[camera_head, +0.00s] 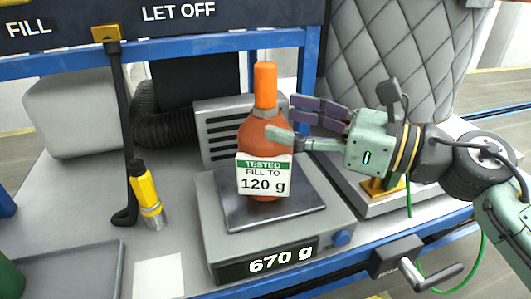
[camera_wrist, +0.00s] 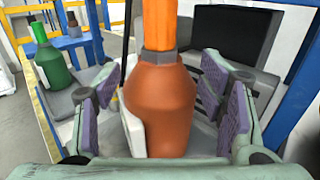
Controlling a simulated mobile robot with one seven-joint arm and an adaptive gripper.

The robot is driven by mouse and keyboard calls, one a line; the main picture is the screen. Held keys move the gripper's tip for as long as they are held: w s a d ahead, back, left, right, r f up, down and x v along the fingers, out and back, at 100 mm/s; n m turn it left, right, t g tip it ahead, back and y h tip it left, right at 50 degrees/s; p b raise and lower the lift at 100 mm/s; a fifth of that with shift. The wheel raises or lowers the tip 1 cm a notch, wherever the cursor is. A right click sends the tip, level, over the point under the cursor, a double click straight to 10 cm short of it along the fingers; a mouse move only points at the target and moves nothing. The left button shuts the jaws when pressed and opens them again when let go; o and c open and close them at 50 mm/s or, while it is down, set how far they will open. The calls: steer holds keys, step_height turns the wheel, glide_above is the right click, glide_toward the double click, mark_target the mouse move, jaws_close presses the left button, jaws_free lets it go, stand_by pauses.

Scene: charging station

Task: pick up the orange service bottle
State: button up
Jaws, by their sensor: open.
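The orange service bottle (camera_head: 265,136) stands upright on the scale's dark plate (camera_head: 240,214). It has a bright orange neck and a white and green label reading "TESTED FILL TO 120 g". The scale (camera_head: 212,240) displays "670 g". My gripper (camera_head: 280,118) comes in from the right at the height of the bottle's shoulder. In the wrist view the bottle (camera_wrist: 160,110) stands between the spread, purple-padded fingers, with gaps at both sides. The jaws are open. One finger passes in front of the bottle in the head view.
A yellow-handled tool (camera_head: 148,195) stands left of the scale. A black hooked rod (camera_head: 121,110) hangs beside it. A grey tray (camera_head: 70,270) lies front left. A green bottle (camera_wrist: 50,65) shows in the wrist view. A vented grey box (camera_head: 215,130) is behind the orange bottle.

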steer(key=p+x, duration=0.1)
steer(key=x, duration=0.3)
steer(key=shift+w+a, duration=0.15)
steer(key=shift+a, duration=0.1)
steer(key=shift+c, duration=0.2)
jaws_close()
stand_by(0.4)
